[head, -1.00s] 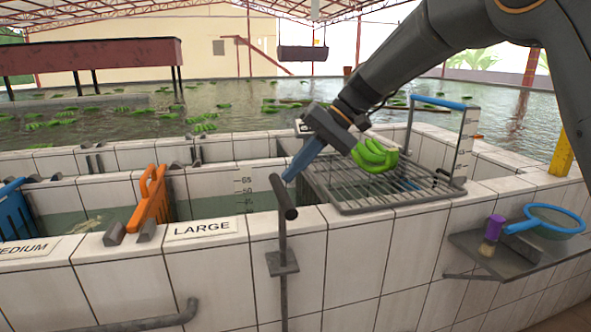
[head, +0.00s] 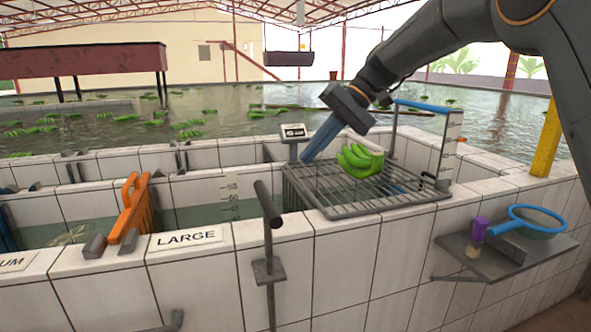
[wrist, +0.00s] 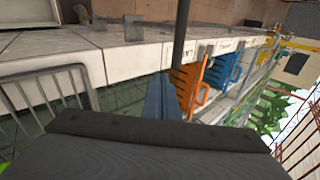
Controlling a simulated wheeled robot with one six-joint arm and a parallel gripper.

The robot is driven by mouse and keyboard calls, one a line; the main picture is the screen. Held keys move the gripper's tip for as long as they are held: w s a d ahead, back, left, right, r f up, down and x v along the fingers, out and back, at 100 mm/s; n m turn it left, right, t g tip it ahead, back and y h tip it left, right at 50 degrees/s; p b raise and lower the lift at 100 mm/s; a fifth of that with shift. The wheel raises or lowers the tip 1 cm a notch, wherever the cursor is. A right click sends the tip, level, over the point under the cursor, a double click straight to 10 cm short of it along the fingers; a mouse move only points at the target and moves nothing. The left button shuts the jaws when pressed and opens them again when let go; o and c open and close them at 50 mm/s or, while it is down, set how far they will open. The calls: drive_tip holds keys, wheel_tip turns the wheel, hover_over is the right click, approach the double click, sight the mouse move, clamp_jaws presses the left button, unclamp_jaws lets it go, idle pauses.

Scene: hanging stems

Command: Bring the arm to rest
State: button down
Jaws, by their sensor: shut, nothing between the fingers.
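My gripper (head: 307,159) shows in the head view as blue fingers pointing down and left, above the left part of the wire rack. Its fingers are shut with nothing between them. They also show in the wrist view (wrist: 163,98), pressed together. My dark arm reaches in from the upper right.
A metal post with a crossbar (head: 268,238) stands in front of the tiled wall. Orange (head: 132,208) and blue gates (wrist: 223,68) stand in the channel at left. A shelf (head: 480,258) at right holds a blue-rimmed net (head: 540,220) and purple-handled brush (head: 477,230). A small scale display (head: 293,131) stands behind the rack.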

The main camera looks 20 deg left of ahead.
drive_tip(key=s+d+f+m+t+h, duration=0.1)
drive_tip(key=s+d+f+m+h, duration=0.1)
drive_tip(key=d+f, duration=0.6)
drive_tip(key=s+d+f+m+t+h, duration=0.1)
drive_tip(key=s+d+f+m+t, duration=0.2)
drive_tip(key=d, duration=1)
drive_tip(key=s+d+f+h, duration=0.2)
drive_tip(key=s+d+f, duration=0.5)
drive_tip(key=s+d, duration=0.1)
drive_tip(key=s+d+f+m+h, duration=0.1)
drive_tip(key=s+d+f+h, duration=0.1)
drive_tip(key=s+d+f, duration=0.4)
drive_tip(key=s+d, duration=0.3)
drive_tip(key=s, duration=0.1)
drive_tip(key=shift+s+f, duration=0.35)
drive_tip(key=shift+f, duration=0.05)
